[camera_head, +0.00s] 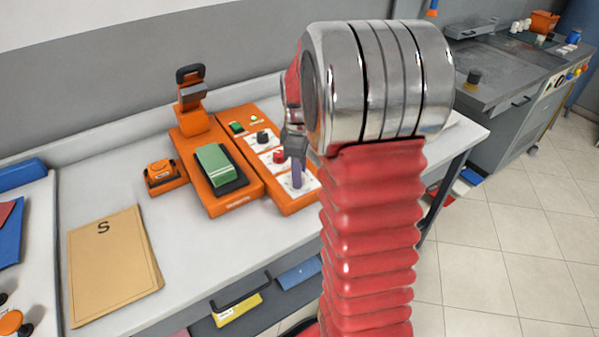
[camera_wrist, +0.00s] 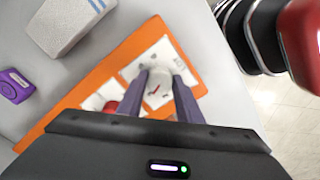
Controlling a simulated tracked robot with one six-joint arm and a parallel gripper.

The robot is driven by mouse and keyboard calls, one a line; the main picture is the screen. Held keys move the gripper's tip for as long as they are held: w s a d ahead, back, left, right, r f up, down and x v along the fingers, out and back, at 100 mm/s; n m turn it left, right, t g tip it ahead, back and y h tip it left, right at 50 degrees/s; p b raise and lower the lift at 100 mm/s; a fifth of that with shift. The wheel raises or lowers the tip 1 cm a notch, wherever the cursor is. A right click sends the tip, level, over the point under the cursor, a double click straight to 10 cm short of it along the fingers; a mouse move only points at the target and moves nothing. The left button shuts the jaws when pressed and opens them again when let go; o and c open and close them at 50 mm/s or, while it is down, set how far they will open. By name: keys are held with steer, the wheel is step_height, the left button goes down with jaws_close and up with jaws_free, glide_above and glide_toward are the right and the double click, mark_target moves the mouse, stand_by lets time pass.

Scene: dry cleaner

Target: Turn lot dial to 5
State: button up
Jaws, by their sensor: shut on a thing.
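The orange control panel (camera_head: 290,203) on the white counter carries a row of dials on white plates. A black dial (camera_head: 263,137) and a red dial (camera_head: 279,157) sit farther back. My gripper (camera_wrist: 160,92) is shut on this knob, one dark finger on each side. In the head view my gripper (camera_head: 298,178) hides most of the knob and its plate. I cannot read the numbers on the scale.
An orange machine (camera_head: 240,200) with a green block (camera_head: 213,163) stands left of the panel. A smaller orange device (camera_head: 161,175) and a tan folder marked S (camera_head: 110,262) lie farther left. A grey block (camera_wrist: 68,22) and a purple object (camera_wrist: 15,86) show in the wrist view.

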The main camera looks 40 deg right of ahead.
steer(key=shift+m, duration=0.5)
steer(key=m, duration=0.3)
steer(key=shift+m, duration=0.3)
steer(key=m, duration=1.3)
steer(key=shift+w, duration=0.1)
steer(key=o, duration=1)
steer(key=shift+o, duration=0.2)
steer(key=shift+r, duration=0.1)
